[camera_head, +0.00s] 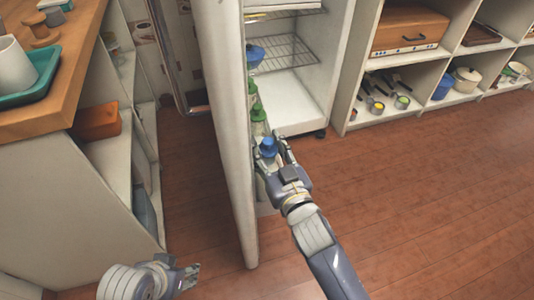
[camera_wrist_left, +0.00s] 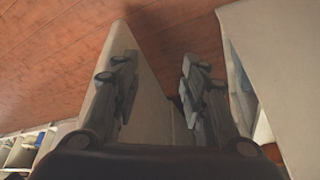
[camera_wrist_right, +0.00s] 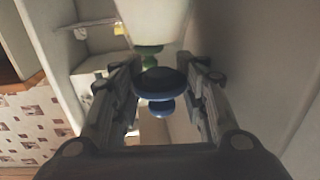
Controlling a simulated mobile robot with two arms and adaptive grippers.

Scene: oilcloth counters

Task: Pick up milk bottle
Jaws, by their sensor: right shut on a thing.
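The milk bottle's blue cap (camera_head: 268,146) shows at the inner side of the open fridge door; the cap also shows in the right wrist view (camera_wrist_right: 160,83). The bottle's body is mostly hidden by the gripper and cap. My right gripper (camera_head: 273,157) reaches down into the door, its fingers on either side of the bottle, shut on it. My left gripper (camera_head: 190,277) is low at the left, on the outer side of the door. Its fingers (camera_wrist_left: 158,90) are apart in the left wrist view, with nothing between them.
The fridge door (camera_head: 226,120) stands open between my grippers. A wooden counter (camera_head: 62,95) is at left; shelves with pots (camera_head: 466,80) at upper right. The floor (camera_head: 430,190) at right is clear.

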